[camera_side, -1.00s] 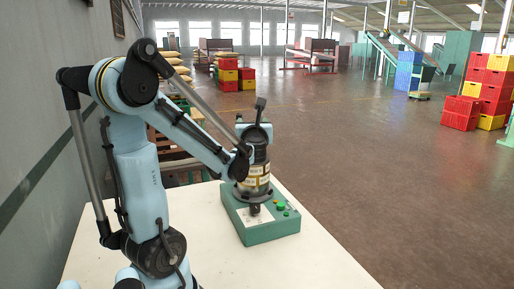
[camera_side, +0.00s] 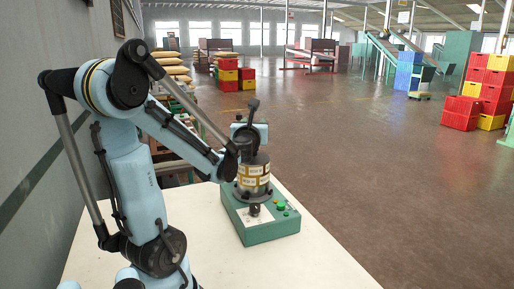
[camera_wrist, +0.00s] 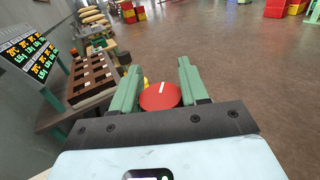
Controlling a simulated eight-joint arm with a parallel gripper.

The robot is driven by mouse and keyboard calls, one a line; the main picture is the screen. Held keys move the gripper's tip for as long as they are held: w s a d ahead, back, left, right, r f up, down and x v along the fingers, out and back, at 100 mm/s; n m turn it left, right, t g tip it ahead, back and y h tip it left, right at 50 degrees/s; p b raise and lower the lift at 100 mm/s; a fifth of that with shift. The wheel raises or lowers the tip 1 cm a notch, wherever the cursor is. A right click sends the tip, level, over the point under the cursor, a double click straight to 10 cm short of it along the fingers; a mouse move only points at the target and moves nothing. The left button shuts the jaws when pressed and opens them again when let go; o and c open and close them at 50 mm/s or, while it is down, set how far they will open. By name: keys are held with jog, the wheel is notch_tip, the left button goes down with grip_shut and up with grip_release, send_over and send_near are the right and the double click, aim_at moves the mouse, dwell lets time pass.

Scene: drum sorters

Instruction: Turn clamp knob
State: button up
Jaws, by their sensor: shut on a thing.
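The clamp knob (camera_wrist: 160,97) is a red disc with a white line in the wrist view. The line runs nearly straight up, away from me. My gripper (camera_wrist: 158,84) has its two green fingers on either side of the disc, shut on it. In the side view, the green box (camera_side: 283,224) stands on the table with a labelled cylinder (camera_side: 253,176) on top. My wrist is at the top of this cylinder; my fingers and the red disc cannot be made out there. A black dial (camera_side: 254,209) and green button (camera_side: 281,206) are on the box's front.
The white table (camera_side: 310,262) is bare in front of and right of the box. In the wrist view, a display panel (camera_wrist: 28,53) and a brown compartment tray (camera_wrist: 92,78) lie to the left. Red and yellow crates (camera_side: 488,92) stand far off on the floor.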

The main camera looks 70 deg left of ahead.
jog(key=m+t+h, duration=0.4)
jog(key=shift+w+t, duration=0.15)
jog(key=shift+t, duration=0.25)
jog(key=shift+w+d+m+t+h, duration=0.2)
jog(key=shift+m+t+h, duration=0.55)
jog(key=shift+h, duration=0.3)
jog(key=shift+w+d+m+t+h, duration=0.1)
jog(key=shift+d+m+t+h, duration=0.05)
jog(key=shift+m+t+h, duration=0.65)
jog(key=shift+d+m+h, duration=0.1)
jog(key=shift+m+h, duration=0.15)
jog(key=shift+h, duration=0.3)
jog(key=o, duration=1)
jog(key=shift+c, duration=0.2)
jog(key=shift+r, duration=0.1)
